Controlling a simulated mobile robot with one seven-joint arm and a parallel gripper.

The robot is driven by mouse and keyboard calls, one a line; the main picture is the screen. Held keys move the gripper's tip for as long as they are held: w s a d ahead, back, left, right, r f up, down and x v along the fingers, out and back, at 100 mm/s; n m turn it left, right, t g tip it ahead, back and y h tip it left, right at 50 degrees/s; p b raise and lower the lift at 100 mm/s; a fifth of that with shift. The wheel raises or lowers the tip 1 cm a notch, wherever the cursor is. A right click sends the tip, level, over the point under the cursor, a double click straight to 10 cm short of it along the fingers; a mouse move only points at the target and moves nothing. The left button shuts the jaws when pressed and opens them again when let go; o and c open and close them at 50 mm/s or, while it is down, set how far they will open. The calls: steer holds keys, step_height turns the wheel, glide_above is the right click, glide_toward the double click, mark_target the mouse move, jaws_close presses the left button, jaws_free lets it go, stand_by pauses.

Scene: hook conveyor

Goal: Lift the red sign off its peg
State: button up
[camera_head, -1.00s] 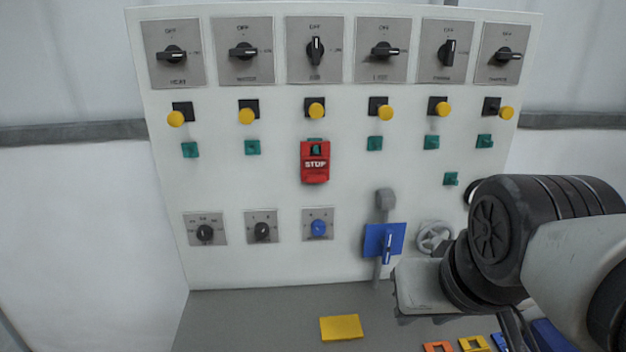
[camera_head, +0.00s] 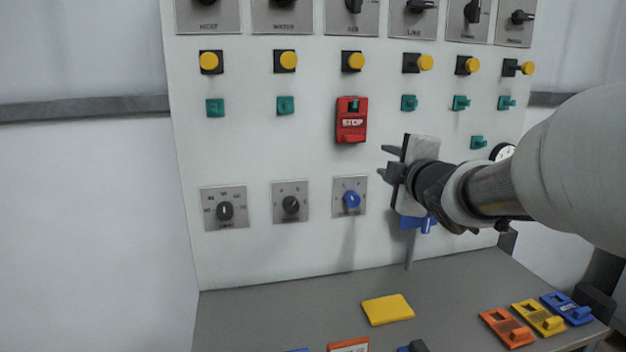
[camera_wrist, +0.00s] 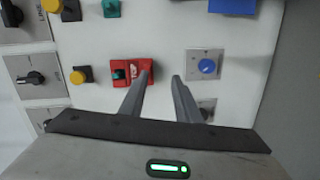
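The red sign (camera_head: 351,122), marked STOP, hangs flat on the white panel over a green peg (camera_head: 354,104). In the wrist view the red sign (camera_wrist: 131,74) lies beyond the left fingertip, with its green peg (camera_wrist: 119,74) showing through its opening. My gripper (camera_head: 384,162) is to the right of the sign and a little lower, in front of the panel. In the wrist view my gripper (camera_wrist: 161,78) has its two fingers apart with nothing between them. The left finger overlaps the sign's edge in that view; I cannot tell whether it touches.
Yellow buttons (camera_head: 353,61) and green pegs (camera_head: 285,104) line the panel around the sign. A blue knob (camera_head: 351,199) is below it. A yellow plate (camera_head: 387,309) lies on the grey shelf (camera_head: 260,310), with orange, yellow and blue signs at the right.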

mark_target(356, 138)
steer(key=shift+w+a+r+n+t+y, duration=0.2)
steer(key=shift+w+a+n, duration=0.45)
steer(key=shift+w, duration=1.6)
steer(key=shift+w+a+r+n+t+y, duration=0.25)
steer(key=shift+w+a, duration=0.65)
steer(key=shift+w, duration=1.4)
steer(key=shift+w+a+r+n+t+y, duration=0.1)
steer(key=shift+w+a+r+n+y, duration=0.55)
steer(key=shift+w, duration=1.6)
steer(key=shift+a+f+h, duration=0.15)
steer(key=shift+f+h, duration=0.15)
jaws_close()
steer(key=shift+r, duration=0.2)
steer(key=shift+r, duration=0.45)
